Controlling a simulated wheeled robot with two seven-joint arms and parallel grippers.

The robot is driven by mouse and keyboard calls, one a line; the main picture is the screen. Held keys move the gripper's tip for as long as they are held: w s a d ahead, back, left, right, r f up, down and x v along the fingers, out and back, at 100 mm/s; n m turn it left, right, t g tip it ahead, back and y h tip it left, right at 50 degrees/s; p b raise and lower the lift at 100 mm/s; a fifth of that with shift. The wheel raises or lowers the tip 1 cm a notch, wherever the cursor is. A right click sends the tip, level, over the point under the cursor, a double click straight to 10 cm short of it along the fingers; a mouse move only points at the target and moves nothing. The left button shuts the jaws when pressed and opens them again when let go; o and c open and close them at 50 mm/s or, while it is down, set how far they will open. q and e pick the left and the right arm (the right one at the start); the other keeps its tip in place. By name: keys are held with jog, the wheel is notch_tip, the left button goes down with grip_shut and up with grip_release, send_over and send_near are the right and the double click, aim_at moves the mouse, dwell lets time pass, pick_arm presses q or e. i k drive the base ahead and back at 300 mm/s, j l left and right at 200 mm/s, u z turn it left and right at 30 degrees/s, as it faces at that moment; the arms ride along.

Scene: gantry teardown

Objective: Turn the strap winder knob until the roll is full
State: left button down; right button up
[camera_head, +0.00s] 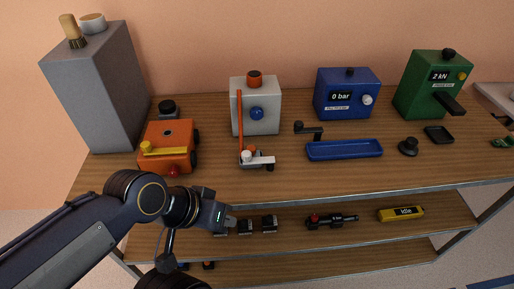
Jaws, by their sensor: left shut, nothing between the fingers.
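A pale grey box (267,93) with an orange strap (240,125) down its left front edge stands on the upper shelf; it looks like the strap winder. A round blue knob (257,113) is on its front, and an orange and dark cap (255,79) is on top. How full the roll is cannot be told. My left gripper (232,222) is shut and empty, in front of and below the upper shelf's front edge, well short of the box and touching nothing I can see. My right gripper is not in view.
A white-handled crank (258,159) is at the box's foot. An orange box (167,146) and tall grey cabinet (100,88) stand left. A blue gauge box (346,95), blue tray (344,150) and green gauge box (430,85) stand right. Small dark blocks (246,227) lie on the lower shelf.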

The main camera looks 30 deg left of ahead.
aim_at(256, 114)
jog(key=l+u, duration=0.1)
jog(key=u, duration=0.35)
jog(key=l+u, duration=0.1)
jog(key=u, duration=0.3)
jog(key=i+l+u, duration=0.1)
jog(key=u, duration=0.35)
jog(key=l+u, duration=0.1)
jog(key=u, duration=0.35)
jog(key=l+u, duration=0.4)
jog(key=k+l+u, duration=0.15)
jog(key=l+u, duration=0.25)
jog(key=l, duration=0.15)
jog(key=k+l, duration=0.1)
jog(key=l, duration=0.4)
